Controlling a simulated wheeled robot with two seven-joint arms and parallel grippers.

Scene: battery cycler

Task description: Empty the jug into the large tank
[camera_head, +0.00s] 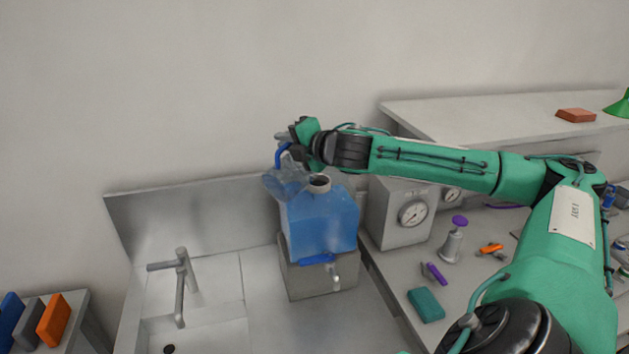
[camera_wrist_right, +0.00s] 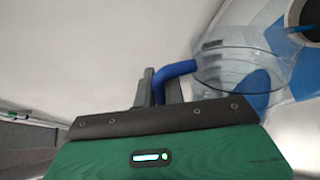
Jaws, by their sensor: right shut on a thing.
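The large tank (camera_head: 320,220) is a translucent blue-filled box with an open round neck (camera_head: 319,184) on top, standing on a grey block (camera_head: 318,278). The jug (camera_head: 284,178) is clear with a blue handle (camera_head: 281,155); it is held tilted beside and above the neck. My right gripper (camera_head: 292,146) is shut on the jug's blue handle. In the right wrist view the handle (camera_wrist_right: 176,70) is at the fingers, and the clear jug (camera_wrist_right: 240,68) shows beyond it. Part of the tank's dark opening (camera_wrist_right: 308,14) shows at the top right. My left gripper is not in view.
A sink with a faucet (camera_head: 182,284) is at the left of the tank. A box with a gauge (camera_head: 412,214) stands close at the right. A raised shelf (camera_head: 480,115) is behind my arm.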

